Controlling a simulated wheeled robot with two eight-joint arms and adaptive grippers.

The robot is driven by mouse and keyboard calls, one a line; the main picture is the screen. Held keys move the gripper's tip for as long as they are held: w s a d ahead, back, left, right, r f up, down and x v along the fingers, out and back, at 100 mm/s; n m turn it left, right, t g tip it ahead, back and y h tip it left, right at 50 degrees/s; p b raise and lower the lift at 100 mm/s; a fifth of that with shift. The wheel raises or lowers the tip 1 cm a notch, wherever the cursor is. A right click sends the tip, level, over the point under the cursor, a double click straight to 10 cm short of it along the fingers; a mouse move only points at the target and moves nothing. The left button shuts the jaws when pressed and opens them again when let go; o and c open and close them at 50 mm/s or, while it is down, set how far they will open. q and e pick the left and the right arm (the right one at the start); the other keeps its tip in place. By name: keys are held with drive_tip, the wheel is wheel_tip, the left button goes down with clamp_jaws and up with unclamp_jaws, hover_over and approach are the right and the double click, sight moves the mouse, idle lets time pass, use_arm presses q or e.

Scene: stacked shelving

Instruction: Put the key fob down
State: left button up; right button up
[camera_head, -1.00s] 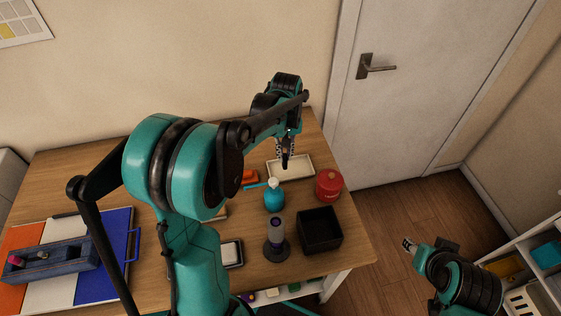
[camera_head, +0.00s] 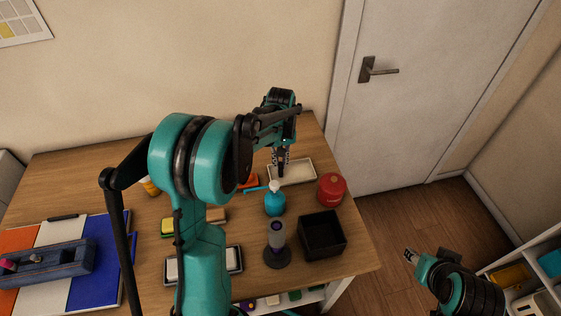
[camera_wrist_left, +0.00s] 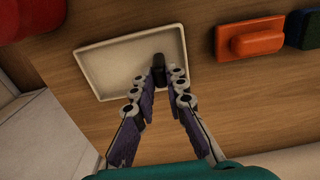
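The key fob (camera_wrist_left: 158,68) is a small black piece. In the left wrist view it sticks out from between the fingertips of my left gripper (camera_wrist_left: 159,84). The fingers close in on its near end, and it appears over the shallow cream tray (camera_wrist_left: 105,65). Whether it touches the tray floor is hard to tell. In the head view my left gripper (camera_head: 281,158) points down at the left part of the tray (camera_head: 305,172), with the dark fob between its fingers. My right gripper (camera_head: 410,256) is off at the lower right, away from the table; its fingers are too small to judge.
A teal pump bottle (camera_head: 274,203), a red canister (camera_head: 331,188) and a black open box (camera_head: 321,235) stand close in front of the tray. An orange block (camera_head: 248,182) lies left of it. A dark-based purple item (camera_head: 277,246) stands nearer.

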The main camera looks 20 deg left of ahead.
sight(281, 163)
use_arm(q)
drive_tip(key=o, duration=0.4)
drive_tip(key=shift+r, duration=0.1)
drive_tip(key=s+d+r+m+t+p, duration=0.15)
drive_tip(key=s+r+p, duration=0.25)
drive_tip(key=r, duration=1.1)
drive_tip(key=s+d+m+t, duration=0.2)
drive_tip(key=s, duration=0.3)
drive_tip(key=s+d+f+m+t, duration=0.1)
drive_tip(key=s+d+m, duration=0.1)
drive_tip(key=s, duration=0.3)
drive_tip(key=s+d+f+m+t, duration=0.1)
drive_tip(key=s+d+m+t, duration=0.1)
drive_tip(key=s, duration=0.3)
drive_tip(key=shift+s+d+t, duration=0.3)
drive_tip(key=shift+d+t, duration=0.05)
drive_tip(key=shift+d, duration=0.25)
